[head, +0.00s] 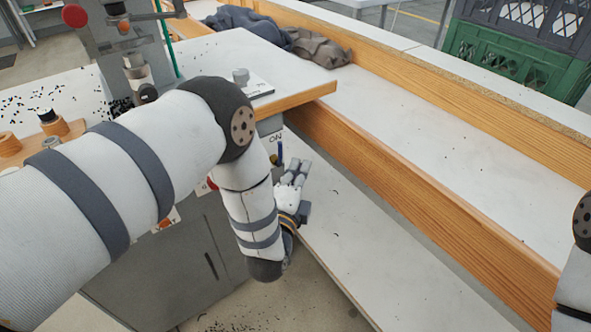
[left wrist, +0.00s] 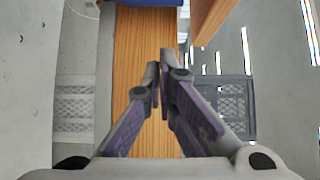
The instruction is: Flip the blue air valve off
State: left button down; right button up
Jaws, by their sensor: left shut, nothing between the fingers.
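The blue air valve handle (head: 280,153) shows as a narrow blue upright bar just under an "ON" label, on the side of the press bench. My left arm hides much of the area around it. My left gripper (head: 297,168) is just right of the handle in the head view, with its fingers shut and empty. I cannot tell whether it touches the handle. In the left wrist view the shut fingers (left wrist: 164,68) point over a strip of wood. A blue patch at the top edge there cannot be identified. My right gripper is out of view.
The press bench top (head: 225,55) has a wooden edge above the valve. A red button (head: 212,184) is partly hidden by my arm. A long wood-sided trough (head: 430,130) runs along the right. Dark cloths (head: 318,48) and a green crate (head: 510,60) lie farther back.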

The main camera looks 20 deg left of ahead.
aim_at(279, 154)
pick_arm(q)
jog(key=w+a, duration=0.1)
jog(key=w, duration=0.1)
jog(key=w+a, duration=0.2)
jog(key=shift+a+f, duration=0.1)
jog(key=shift+a, duration=0.05)
dwell(0.4)
jog(key=shift+w, duration=0.1)
